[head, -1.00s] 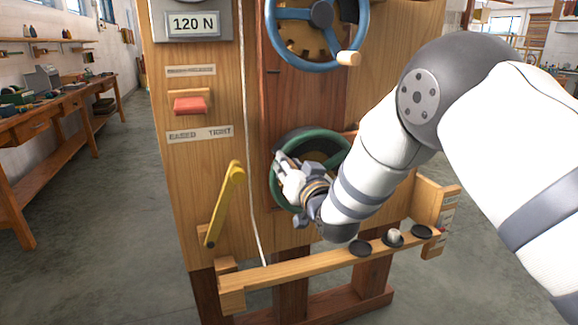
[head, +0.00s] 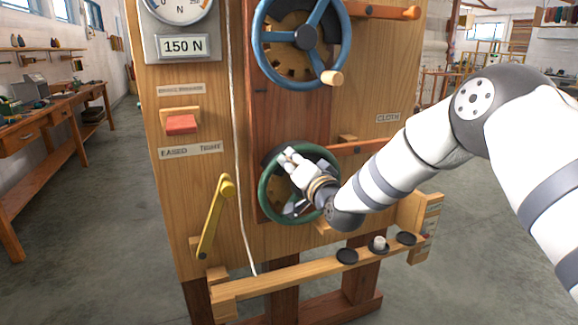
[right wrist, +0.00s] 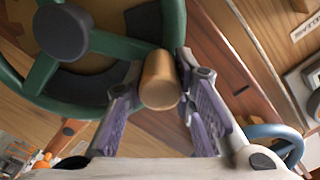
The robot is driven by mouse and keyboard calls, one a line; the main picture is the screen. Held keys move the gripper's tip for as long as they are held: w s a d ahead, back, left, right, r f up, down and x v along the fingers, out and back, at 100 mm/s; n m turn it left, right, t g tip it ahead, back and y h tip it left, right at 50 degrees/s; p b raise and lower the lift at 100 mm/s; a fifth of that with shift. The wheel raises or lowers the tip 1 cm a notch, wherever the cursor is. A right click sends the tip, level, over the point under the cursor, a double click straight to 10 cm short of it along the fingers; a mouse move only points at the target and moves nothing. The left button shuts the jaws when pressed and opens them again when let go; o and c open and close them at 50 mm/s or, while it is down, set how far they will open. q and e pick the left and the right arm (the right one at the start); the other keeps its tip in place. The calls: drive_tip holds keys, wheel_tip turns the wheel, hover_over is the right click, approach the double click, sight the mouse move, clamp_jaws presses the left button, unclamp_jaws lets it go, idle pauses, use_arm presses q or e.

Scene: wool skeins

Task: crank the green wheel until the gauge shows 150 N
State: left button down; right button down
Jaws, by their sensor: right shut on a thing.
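The green wheel (head: 268,212) is on the lower part of the wooden panel. My right gripper (head: 288,158) is at the wheel's upper part in the head view. In the right wrist view the gripper (right wrist: 163,95) is shut on the wheel's wooden crank handle (right wrist: 160,80), with a purple-padded finger on each side; the green rim (right wrist: 115,45) passes right behind it. The digital gauge display (head: 183,47) reads 150 N. Above it, the round dial (head: 180,8) is cut by the picture's top edge. My left gripper is not in view.
A blue wheel (head: 262,62) with its own handle sits above the green one. A red block (head: 181,124) and a yellow lever (head: 213,218) are on the left of the panel. A wooden rail (head: 290,277) with several dark discs runs below.

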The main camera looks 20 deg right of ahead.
drive_tip(key=shift+d+r+m, duration=0.35)
drive_tip(key=shift+d+m, duration=0.05)
drive_tip(key=c, duration=1.3)
unclamp_jaws()
drive_tip(key=shift+c, duration=0.2)
drive_tip(key=shift+f, duration=0.15)
drive_tip(key=shift+s, duration=0.25)
drive_tip(key=s, duration=1.1)
drive_tip(key=shift+s+d, duration=0.15)
drive_tip(key=shift+s, duration=0.1)
drive_tip(key=shift+c, duration=0.4)
